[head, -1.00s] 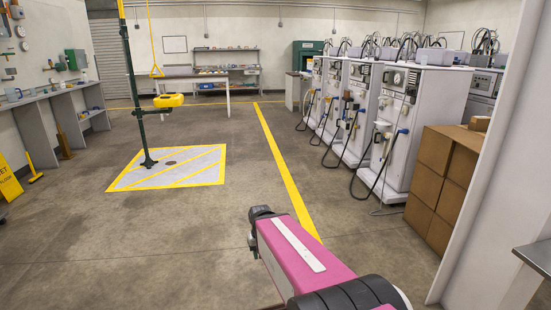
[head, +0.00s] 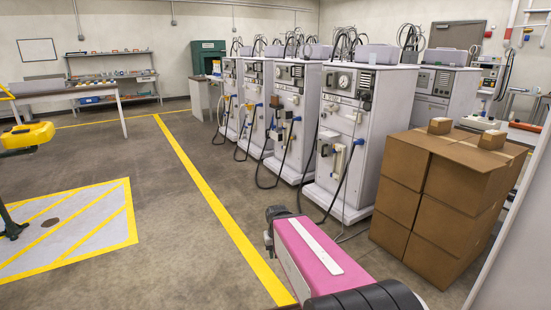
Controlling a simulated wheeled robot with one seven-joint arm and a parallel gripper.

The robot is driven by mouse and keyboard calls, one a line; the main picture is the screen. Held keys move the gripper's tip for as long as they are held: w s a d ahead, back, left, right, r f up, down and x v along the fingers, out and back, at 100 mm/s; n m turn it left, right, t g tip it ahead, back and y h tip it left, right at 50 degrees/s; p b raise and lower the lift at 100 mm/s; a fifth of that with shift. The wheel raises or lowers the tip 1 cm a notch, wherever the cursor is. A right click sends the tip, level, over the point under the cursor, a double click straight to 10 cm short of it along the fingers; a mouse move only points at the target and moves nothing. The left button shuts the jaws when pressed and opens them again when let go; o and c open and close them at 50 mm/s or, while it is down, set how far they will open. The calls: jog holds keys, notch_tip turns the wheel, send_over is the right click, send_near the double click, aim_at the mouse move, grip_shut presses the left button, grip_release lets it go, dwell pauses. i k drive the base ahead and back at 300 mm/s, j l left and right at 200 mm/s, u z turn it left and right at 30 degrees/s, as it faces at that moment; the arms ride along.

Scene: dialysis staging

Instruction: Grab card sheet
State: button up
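I see no card sheet that I can make out in the head view. Small items lie on the far shelves, too small to identify. My pink arm reaches up from the bottom edge and ends in a dark joint. My gripper's fingers do not show, so its opening and any hold are hidden.
A row of white dialysis machines (head: 347,150) with dark hoses stands right of the yellow floor line (head: 215,200). Stacked cardboard boxes (head: 418,205) stand nearer at right. A workbench (head: 70,92) and shelving (head: 112,75) are at the back left. Floor left of the machines is clear.

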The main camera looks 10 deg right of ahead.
aim_at(481, 164)
jog(key=i+z, duration=0.15)
jog(key=i, duration=0.45)
jog(key=i+z, duration=0.2)
jog(key=i, duration=0.4)
jog(key=i+j+z, duration=0.15)
jog(key=i, duration=0.45)
jog(key=z, duration=0.45)
jog(key=i+z, duration=0.1)
jog(key=z, duration=0.3)
jog(key=j+z, duration=0.1)
jog(key=z, duration=0.35)
jog(key=i+j+z, duration=0.1)
jog(key=z, duration=0.35)
